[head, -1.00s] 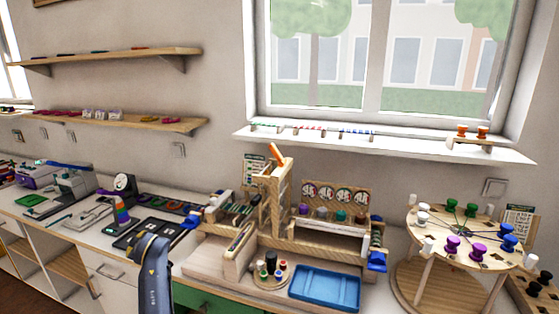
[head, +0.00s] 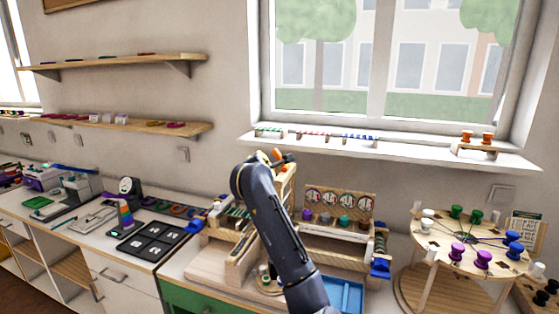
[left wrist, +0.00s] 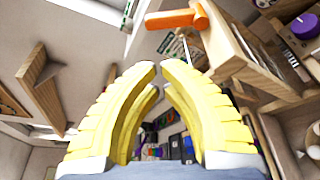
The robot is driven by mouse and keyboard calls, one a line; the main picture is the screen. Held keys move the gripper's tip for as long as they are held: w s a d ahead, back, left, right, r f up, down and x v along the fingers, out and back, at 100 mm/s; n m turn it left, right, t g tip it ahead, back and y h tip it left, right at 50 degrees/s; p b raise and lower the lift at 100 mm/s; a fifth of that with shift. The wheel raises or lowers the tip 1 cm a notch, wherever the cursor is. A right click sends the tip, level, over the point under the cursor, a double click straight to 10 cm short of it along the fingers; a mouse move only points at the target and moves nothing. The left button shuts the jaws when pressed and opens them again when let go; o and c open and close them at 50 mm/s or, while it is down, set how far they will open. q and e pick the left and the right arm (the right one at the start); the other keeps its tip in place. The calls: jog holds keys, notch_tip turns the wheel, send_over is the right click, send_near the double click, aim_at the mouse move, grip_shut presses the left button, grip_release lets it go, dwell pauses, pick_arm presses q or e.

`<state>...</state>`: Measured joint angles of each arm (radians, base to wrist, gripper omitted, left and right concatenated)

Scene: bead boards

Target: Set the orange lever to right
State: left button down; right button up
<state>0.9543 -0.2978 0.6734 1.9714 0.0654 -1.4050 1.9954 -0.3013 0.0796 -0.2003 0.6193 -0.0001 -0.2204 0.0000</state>
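The orange lever (head: 287,157) is at the top of a wooden tower (head: 288,183) in the head view, partly hidden by my left arm. In the left wrist view the lever (left wrist: 170,19) shows as an orange bar on the wooden tower (left wrist: 232,55), above and slightly right of my fingertips. My left gripper (left wrist: 160,66) has its yellow fingertips nearly together with nothing between them, apart from the lever in that picture. In the head view my left gripper (head: 264,157) is mostly hidden behind its own wrist, close to the lever. My right gripper is not in view.
Round knobs stand on a raised wooden disc (head: 440,240) at the right. A blue tray (head: 347,296) is partly behind my arm. A row of dials (head: 338,200) stands right of the tower. A black panel (head: 150,240) lies to the left. A windowsill (head: 400,150) runs behind.

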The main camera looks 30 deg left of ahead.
pick_arm(q)
jog(key=shift+d+r, duration=0.2)
jog(key=shift+d, duration=0.05)
jog(key=shift+w, duration=0.1)
jog(key=x, duration=1)
jog(key=shift+r, duration=0.15)
dwell(0.6)
